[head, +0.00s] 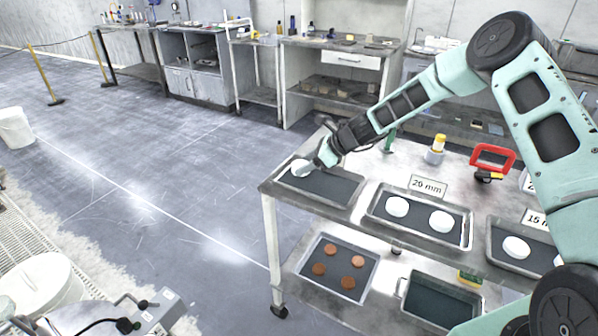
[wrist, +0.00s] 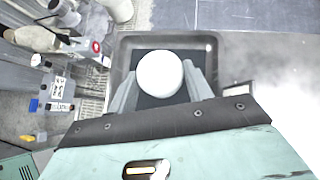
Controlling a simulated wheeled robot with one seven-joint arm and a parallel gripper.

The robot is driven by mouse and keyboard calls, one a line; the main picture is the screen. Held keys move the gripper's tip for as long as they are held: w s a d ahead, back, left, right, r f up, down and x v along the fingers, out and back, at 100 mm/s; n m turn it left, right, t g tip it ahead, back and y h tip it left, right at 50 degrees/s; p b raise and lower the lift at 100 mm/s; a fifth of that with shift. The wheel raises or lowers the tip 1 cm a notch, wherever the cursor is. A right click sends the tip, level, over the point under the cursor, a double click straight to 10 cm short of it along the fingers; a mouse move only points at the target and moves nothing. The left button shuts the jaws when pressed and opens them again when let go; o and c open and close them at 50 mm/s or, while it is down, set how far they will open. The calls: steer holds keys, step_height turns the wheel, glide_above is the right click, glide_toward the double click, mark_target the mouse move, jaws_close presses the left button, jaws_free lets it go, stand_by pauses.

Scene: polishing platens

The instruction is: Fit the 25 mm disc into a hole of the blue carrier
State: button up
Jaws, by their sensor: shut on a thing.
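My gripper (head: 318,162) is shut on a white disc (head: 301,168) at the left end of the metal cart. In the wrist view the disc (wrist: 160,73) sits between the two grey fingers, above a dark-lined tray (wrist: 209,48). In the head view this tray (head: 335,187) holds no other disc that I can see. Two more white discs (head: 397,207) lie in the tray beside it, behind which stands a "25 mm" label (head: 427,187). I cannot make out a blue carrier in either view.
A tray with white discs (head: 516,247) and a 15 mm label (head: 537,219) is at the right. The lower shelf holds a tray of brown discs (head: 347,282). Open floor lies left of the cart.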

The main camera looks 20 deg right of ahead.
steer(key=shift+r+p, duration=1.95)
steer(key=shift+r, duration=0.55)
steer(key=shift+a, duration=0.1)
